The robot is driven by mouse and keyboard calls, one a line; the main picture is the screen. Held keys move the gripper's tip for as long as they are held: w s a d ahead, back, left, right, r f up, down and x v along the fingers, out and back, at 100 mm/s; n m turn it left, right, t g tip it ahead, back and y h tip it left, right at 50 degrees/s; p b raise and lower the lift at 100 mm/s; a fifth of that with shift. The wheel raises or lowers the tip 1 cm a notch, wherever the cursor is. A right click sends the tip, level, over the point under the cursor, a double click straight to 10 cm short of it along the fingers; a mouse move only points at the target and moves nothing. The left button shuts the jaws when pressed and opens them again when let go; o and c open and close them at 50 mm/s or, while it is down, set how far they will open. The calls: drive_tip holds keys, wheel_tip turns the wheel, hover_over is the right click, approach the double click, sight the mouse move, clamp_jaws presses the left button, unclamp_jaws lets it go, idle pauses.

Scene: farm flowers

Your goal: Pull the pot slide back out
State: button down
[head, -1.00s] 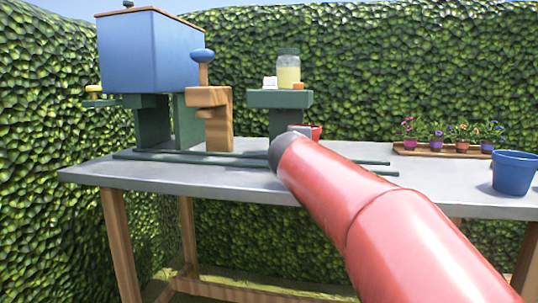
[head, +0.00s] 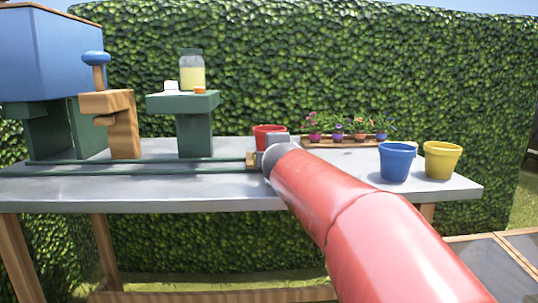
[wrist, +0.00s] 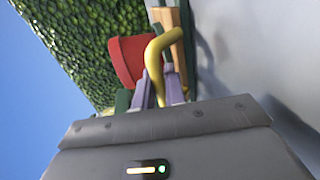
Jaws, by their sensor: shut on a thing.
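The pot slide is a small wooden carriage (head: 251,162) at the right end of two dark green rails (head: 150,163) on the table. A red pot (head: 269,135) stands on or just behind it; my arm partly hides both. In the wrist view, the red pot (wrist: 127,60) and the wooden carriage (wrist: 172,25) appear beyond a bent yellow handle (wrist: 160,50). My gripper (wrist: 158,88) has its pale purple fingers closed around the lower part of this handle. In the head view my arm hides the handle and fingertips.
A blue hopper (head: 50,55), a wooden press with a blue knob (head: 122,125) and a green stand (head: 195,125) holding a jar (head: 191,70) are left. A flower tray (head: 345,141), blue pot (head: 396,161) and yellow pot (head: 442,159) stand right. The grey table front is clear.

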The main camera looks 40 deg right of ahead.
drive_tip(key=shift+s+d, duration=0.15)
drive_tip(key=shift+d, duration=0.1)
drive_tip(key=c, duration=1.6)
unclamp_jaws()
drive_tip(key=shift+o, duration=0.3)
drive_tip(key=shift+s+a, duration=0.15)
drive_tip(key=v, duration=0.7)
drive_tip(key=shift+s, duration=0.2)
drive_tip(key=shift+a, duration=0.1)
